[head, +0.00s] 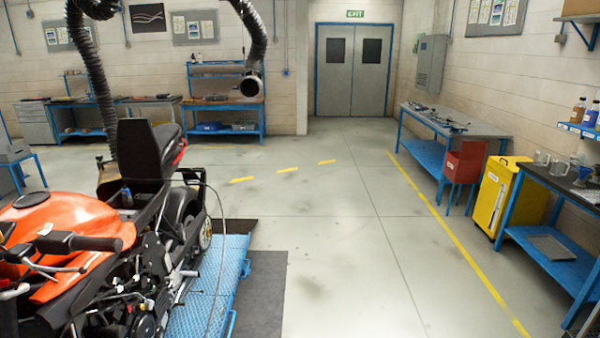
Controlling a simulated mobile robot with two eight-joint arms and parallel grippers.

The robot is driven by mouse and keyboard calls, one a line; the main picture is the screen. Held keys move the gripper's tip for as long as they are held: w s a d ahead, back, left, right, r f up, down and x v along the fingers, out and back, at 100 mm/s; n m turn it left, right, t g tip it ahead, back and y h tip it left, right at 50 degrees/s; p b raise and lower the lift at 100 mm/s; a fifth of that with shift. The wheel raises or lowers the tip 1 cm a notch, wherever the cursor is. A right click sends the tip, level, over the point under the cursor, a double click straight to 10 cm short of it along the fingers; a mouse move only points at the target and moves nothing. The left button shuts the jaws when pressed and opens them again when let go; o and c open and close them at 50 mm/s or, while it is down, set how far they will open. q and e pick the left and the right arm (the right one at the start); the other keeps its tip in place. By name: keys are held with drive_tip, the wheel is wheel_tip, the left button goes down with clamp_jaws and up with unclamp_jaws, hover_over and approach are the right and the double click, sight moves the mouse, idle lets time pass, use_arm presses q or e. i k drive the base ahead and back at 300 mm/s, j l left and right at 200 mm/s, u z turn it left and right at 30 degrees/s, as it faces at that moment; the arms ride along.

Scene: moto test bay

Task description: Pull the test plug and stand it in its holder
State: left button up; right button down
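An orange and black motorcycle (65,223) stands at the left, its dark seat (139,150) tipped upright. In the opening in front of the seat is a small dark blue part (126,195). I cannot make out a holder. Neither of my grippers is in view.
The motorcycle stands on a blue ramp (227,262) beside a dark mat (262,300). Open floor (345,240) lies to the right. Hoses (98,85) hang above.

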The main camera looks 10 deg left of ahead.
sight(126, 195)
drive_tip(key=i+u, duration=0.25)
drive_tip(key=i, duration=0.55)
drive_tip(key=i+u, duration=0.3)
drive_tip(key=i, duration=0.5)
drive_tip(key=i+u, duration=0.4)
drive_tip(key=i, duration=0.3)
drive_tip(key=i+l+u, duration=0.25)
drive_tip(key=i+u, duration=0.15)
drive_tip(key=i, duration=0.3)
drive_tip(key=i+u, duration=0.35)
drive_tip(key=i, duration=0.1)
